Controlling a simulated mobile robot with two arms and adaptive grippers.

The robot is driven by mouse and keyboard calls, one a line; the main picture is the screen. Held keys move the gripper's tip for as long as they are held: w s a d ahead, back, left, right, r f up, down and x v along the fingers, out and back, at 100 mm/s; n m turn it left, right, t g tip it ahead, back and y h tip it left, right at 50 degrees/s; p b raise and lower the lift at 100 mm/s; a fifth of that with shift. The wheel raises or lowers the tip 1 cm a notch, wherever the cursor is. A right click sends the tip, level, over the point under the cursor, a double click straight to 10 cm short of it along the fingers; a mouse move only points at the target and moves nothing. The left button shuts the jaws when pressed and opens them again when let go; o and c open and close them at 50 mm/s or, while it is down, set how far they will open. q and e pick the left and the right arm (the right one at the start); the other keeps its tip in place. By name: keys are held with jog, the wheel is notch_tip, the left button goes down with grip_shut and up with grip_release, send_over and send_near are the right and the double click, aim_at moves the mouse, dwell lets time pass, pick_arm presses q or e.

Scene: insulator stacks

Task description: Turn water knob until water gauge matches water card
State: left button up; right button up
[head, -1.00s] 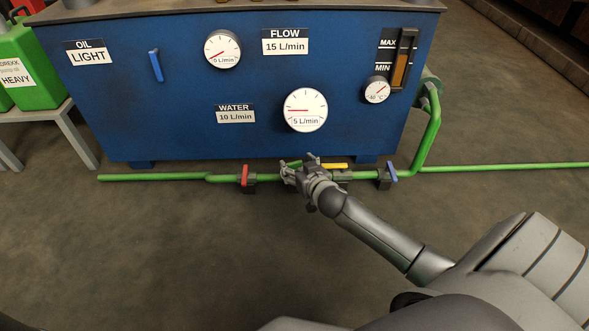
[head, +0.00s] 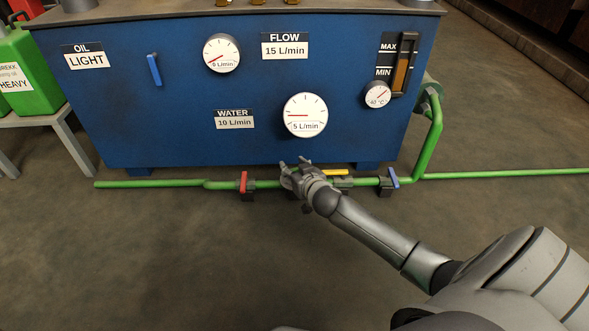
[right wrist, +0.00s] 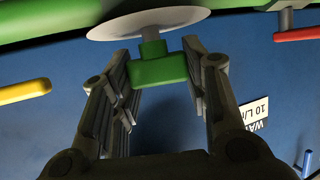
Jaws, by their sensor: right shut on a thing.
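The water card (head: 235,119) on the blue tank reads 10 L/min. The round white water gauge (head: 305,115) to its right has a red needle pointing left, near its 5 L/min label. My right gripper (head: 293,170) is down at the green pipe below this gauge. In the right wrist view, its two fingers are shut on a green valve handle (right wrist: 158,70), one on each side. My left gripper is not in view.
A red handle (head: 243,181) is left of my gripper; yellow (head: 335,172) and blue (head: 393,177) handles are right of it, along the green pipe (head: 150,184). The flow gauge (head: 221,53) sits higher. The floor in front is mostly clear.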

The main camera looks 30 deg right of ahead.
jog(key=shift+r+y+p, duration=0.15)
jog(key=shift+y+p, duration=0.15)
jog(key=shift+p, duration=0.3)
jog(key=shift+c, duration=0.4)
jog(key=n+y+p, duration=0.1)
jog(key=p, duration=0.1)
jog(key=shift+d+r+n+y+p, duration=0.1)
jog(key=shift+r+n+y+p, duration=0.05)
jog(key=shift+n+y+p, duration=1.2)
jog(key=shift+n+y, duration=0.05)
jog(key=shift+f+n+y, duration=0.2)
jog(key=shift+n+y, duration=0.4)
jog(key=shift+n+g+y, duration=0.3)
jog(key=shift+n+y, duration=0.2)
jog(key=shift+y, duration=0.2)
jog(key=o, duration=1)
jog(key=shift+o, duration=0.2)
jog(key=shift+s, duration=0.1)
